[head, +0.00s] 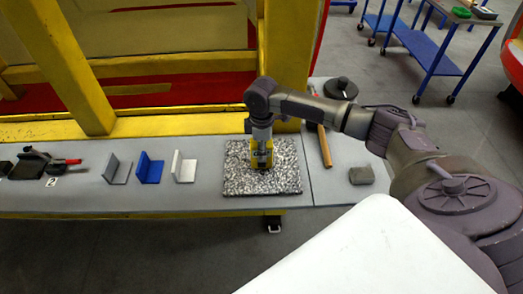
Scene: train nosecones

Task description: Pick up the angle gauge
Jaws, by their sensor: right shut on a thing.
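My right arm reaches in from the right, and its gripper (262,168) points down over a black-and-white speckled mat (285,180) on the grey bench. The gripper is shut on a small yellow and dark thing (261,153), which appears to be the angle gauge. The gripper and wrist partly cover it, and I cannot tell whether it touches the mat. My left gripper is not in view.
On the bench (215,203) left of the mat stand white (184,169), blue (150,169) and grey (117,170) angled pieces. Dark red-handled tools (40,163) lie further left. Right are a wooden handle (325,147), a grey block (361,175) and a round dark object (341,88). Yellow beams rise behind.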

